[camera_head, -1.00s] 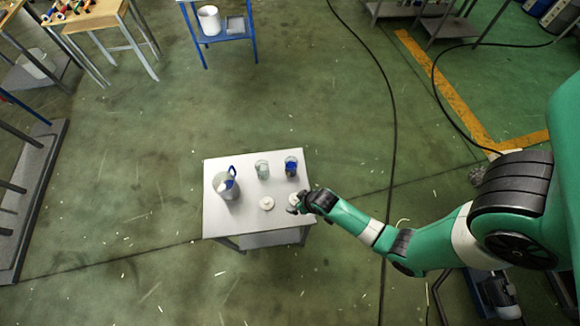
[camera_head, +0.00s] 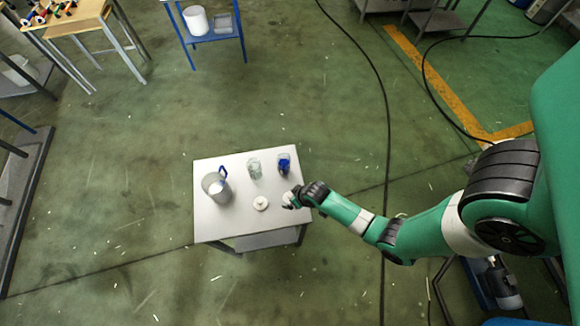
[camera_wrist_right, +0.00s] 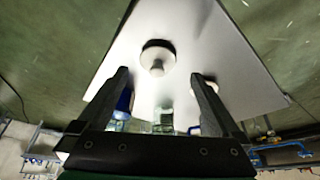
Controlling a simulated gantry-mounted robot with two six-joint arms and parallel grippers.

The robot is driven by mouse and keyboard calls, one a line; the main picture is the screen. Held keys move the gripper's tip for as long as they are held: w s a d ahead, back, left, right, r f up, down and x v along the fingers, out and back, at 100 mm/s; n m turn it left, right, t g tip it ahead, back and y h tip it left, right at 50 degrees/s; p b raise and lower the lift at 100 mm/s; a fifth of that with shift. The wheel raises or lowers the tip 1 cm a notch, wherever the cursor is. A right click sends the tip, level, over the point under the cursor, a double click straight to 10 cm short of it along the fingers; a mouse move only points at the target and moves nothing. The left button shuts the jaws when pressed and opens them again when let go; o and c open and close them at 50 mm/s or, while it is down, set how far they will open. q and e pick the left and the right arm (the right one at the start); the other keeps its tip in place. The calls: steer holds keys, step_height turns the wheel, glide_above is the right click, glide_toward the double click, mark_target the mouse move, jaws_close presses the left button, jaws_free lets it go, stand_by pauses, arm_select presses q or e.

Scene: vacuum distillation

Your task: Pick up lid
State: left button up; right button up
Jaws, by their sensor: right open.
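Two white round lids lie on the white table (camera_head: 235,228). One lid (camera_head: 287,197) is by my right gripper (camera_head: 291,203), which partly covers it in the head view. In the wrist view, a lid with a knob (camera_wrist_right: 158,57) shows in the gap between the two fingertips of my right gripper (camera_wrist_right: 159,76), apart from both. The right gripper is open and empty. The other lid (camera_head: 260,203) lies to the left in the head view. In the wrist view, a white round thing is partly hidden behind the right finger. My left gripper is not in view.
A clear glass beaker (camera_head: 255,168) and a beaker with blue contents (camera_head: 285,162) stand at the back of the table. A pitcher with a blue handle (camera_head: 217,187) stands at the left. The front left of the table is clear.

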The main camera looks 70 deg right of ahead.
mark_target(290, 197)
steer(key=b+x, duration=0.3)
steer(key=x, duration=0.1)
steer(key=shift+d+f, duration=0.2)
steer(key=shift+f, duration=0.15)
steer(key=shift+r, duration=0.1)
steer(key=shift+c, duration=0.2)
